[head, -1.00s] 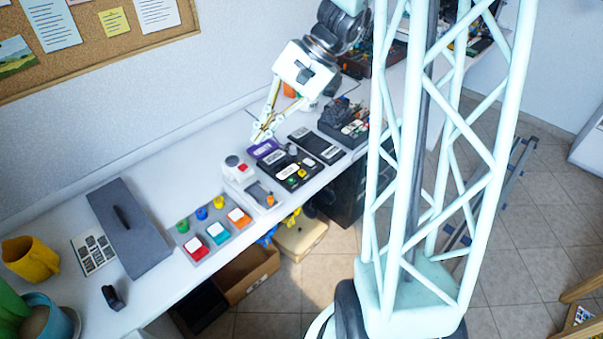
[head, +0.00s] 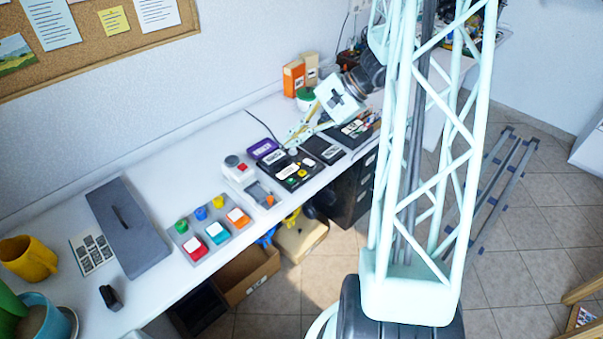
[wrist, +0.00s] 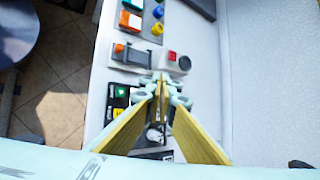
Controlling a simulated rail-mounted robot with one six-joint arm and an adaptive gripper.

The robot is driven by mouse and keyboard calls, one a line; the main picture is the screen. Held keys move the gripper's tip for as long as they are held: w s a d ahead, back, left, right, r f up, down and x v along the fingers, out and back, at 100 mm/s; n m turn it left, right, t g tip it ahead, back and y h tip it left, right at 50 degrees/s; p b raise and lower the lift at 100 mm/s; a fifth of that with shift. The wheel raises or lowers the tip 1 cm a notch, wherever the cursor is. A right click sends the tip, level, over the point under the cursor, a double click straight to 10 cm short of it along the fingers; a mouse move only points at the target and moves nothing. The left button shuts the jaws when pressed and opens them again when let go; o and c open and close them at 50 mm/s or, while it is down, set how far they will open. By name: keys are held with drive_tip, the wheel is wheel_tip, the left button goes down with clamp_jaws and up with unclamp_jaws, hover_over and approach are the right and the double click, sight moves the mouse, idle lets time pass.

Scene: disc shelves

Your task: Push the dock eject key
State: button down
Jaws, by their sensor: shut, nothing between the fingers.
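The dock looks to be the black unit (head: 276,166) in the middle of the bench, with a pale label and small green and yellow keys (head: 302,174) along its front. Which key is the eject key I cannot read. In the wrist view a green key (wrist: 120,92) shows on the dark unit, left of my fingers. My gripper (head: 292,140) is shut and empty, its fingertips over or just behind the dock's back edge. In the wrist view the closed fingertips (wrist: 160,84) hide part of the dock. I cannot tell whether they touch anything.
A purple item (head: 263,149) lies behind the dock. A pale device with a red button (head: 237,166) stands to the left, then a grey panel of coloured buttons (head: 213,229). A dark flat unit (head: 323,150) is to the right. Orange and tan boxes (head: 293,77) stand behind.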

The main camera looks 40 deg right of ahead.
drive_tip(key=d+f+m+t, duration=0.1)
drive_tip(key=d+f, duration=0.3)
drive_tip(key=shift+s+d+f+m, duration=0.15)
drive_tip(key=shift+d+f+m, duration=0.15)
drive_tip(key=shift+d, duration=0.05)
drive_tip(key=shift+f, duration=0.1)
drive_tip(key=b, duration=0.3)
hover_over(303, 173)
drive_tip(key=shift+f, duration=3.1)
drive_tip(key=shift+f+b, duration=0.95)
drive_tip(key=shift+f, duration=0.2)
drive_tip(key=shift+f+b, duration=0.45)
drive_tip(key=shift+b, duration=0.2)
drive_tip(key=shift+f, duration=0.5)
drive_tip(key=shift+d+r, duration=0.1)
drive_tip(key=shift+r, duration=0.8)
drive_tip(key=shift+p, duration=0.3)
